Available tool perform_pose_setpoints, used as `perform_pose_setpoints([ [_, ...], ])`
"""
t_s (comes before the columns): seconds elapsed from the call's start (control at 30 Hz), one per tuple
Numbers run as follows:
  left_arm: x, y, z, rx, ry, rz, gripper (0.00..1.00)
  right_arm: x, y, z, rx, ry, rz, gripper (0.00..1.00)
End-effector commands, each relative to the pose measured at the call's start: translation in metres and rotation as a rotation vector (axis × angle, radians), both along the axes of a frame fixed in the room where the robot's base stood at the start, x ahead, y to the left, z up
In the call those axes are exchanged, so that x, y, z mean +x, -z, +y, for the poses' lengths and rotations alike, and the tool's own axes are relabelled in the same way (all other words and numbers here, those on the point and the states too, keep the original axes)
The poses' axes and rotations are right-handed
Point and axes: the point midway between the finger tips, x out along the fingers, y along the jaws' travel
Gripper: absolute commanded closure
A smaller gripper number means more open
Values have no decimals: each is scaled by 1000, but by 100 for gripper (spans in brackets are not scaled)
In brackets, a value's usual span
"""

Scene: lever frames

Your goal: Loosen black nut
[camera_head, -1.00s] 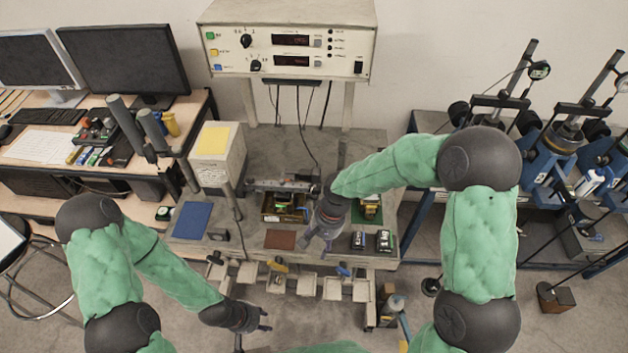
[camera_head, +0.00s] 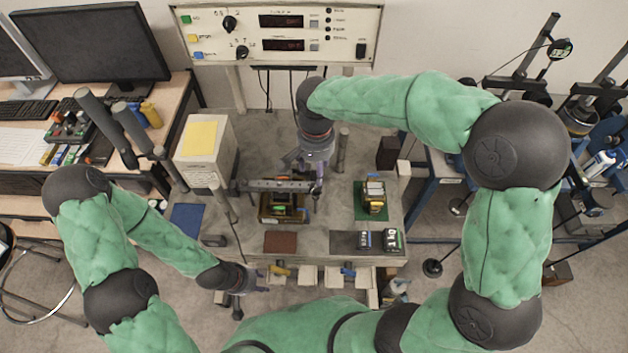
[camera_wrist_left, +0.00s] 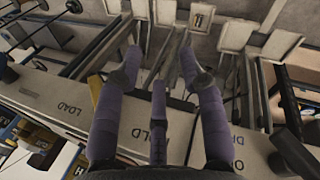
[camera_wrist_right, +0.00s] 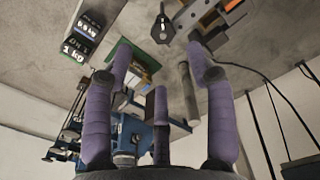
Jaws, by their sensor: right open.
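A black rounded part (camera_wrist_right: 162,30) with a small pale mark shows at the top of the right wrist view, between my fingertips in the picture but beyond them. I cannot be sure it is the black nut. My right gripper (camera_head: 309,172) is over the bench at the right end of the metal bar (camera_head: 278,185); it is open and empty, with its fingers spread in the right wrist view (camera_wrist_right: 157,55). My left gripper (camera_head: 252,286) is open and empty, low in front of the bench's front edge; its spread fingers show in the left wrist view (camera_wrist_left: 160,60).
The bench (camera_head: 340,205) holds a boxed device (camera_head: 283,207) under the bar, a small device on a green mat (camera_head: 373,197), black weights (camera_head: 391,238) and a white box (camera_head: 203,150). A meter console (camera_head: 285,35) stands behind. Blue test rigs (camera_head: 585,150) are at right.

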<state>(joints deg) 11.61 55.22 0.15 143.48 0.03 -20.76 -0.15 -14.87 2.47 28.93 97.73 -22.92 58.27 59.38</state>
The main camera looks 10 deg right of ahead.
Motion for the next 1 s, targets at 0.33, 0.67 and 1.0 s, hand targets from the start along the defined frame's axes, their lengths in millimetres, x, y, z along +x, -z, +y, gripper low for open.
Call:
perform_pose_setpoints([
  [0.33, 1, 2, 0, 0, 0, -1, 60, -1, 62, 0, -1, -1, 5, 44],
  [0.67, 1, 3, 0, 0, 0, -1, 60, 0, 92, 0, 2, -1, 1, 44],
  [1.0, 1, 3, 0, 0, 0, -1, 60, 0, 93, 0, 2, -1, 1, 55],
])
